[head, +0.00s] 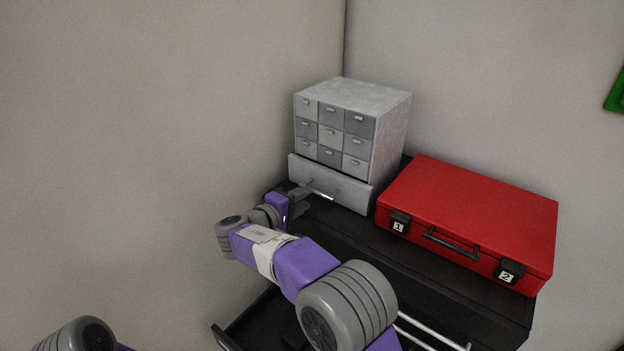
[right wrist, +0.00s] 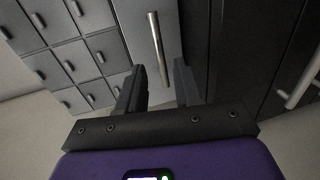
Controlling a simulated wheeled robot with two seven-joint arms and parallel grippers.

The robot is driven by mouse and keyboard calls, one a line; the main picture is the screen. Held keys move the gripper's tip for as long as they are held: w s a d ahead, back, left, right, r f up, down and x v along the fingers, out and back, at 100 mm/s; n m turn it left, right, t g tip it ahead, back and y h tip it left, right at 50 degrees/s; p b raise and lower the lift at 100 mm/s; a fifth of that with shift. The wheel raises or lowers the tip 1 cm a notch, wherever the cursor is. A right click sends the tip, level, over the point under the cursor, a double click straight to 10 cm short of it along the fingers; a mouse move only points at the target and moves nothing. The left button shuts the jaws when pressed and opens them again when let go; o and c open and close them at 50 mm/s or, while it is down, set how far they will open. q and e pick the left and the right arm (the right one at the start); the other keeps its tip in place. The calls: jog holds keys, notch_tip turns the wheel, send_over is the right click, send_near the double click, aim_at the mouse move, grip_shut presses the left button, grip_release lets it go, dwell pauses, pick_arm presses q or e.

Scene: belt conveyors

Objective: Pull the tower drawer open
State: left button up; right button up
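The grey drawer tower (head: 389,135) stands on a black cabinet top against the corner. It has rows of small drawers and one wide bottom drawer (head: 347,190) whose front stands slightly proud of them. A silver bar handle (head: 323,194) crosses that front; it also shows in the right wrist view (right wrist: 158,48). My right gripper (head: 303,194) is at the bottom drawer's front. In the right wrist view its fingers (right wrist: 158,80) are apart, with the handle's end between them; contact cannot be told. My left gripper is out of view.
A red case (head: 470,210) with labels 1 and 2 lies right of the tower on the black cabinet (head: 445,278). Below, a black drawer (head: 255,322) sticks out under my right arm. Walls close in behind and to the left.

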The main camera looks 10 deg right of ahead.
aim_at(317, 193)
jog(key=shift+w+d+f+p, duration=0.1)
jog(key=shift+w+d+p, duration=0.1)
jog(key=shift+d, duration=0.4)
jog(key=shift+w+d+p, duration=0.15)
jog(key=shift+d+p, duration=0.05)
jog(key=shift+d, duration=0.4)
jog(key=p+x, duration=0.1)
jog(key=x, duration=0.3)
jog(key=shift+w+a+f, duration=0.15)
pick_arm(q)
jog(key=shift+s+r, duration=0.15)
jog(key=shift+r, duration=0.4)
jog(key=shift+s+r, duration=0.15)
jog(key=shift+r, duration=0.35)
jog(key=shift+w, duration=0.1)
pick_arm(e)
grip_shut()
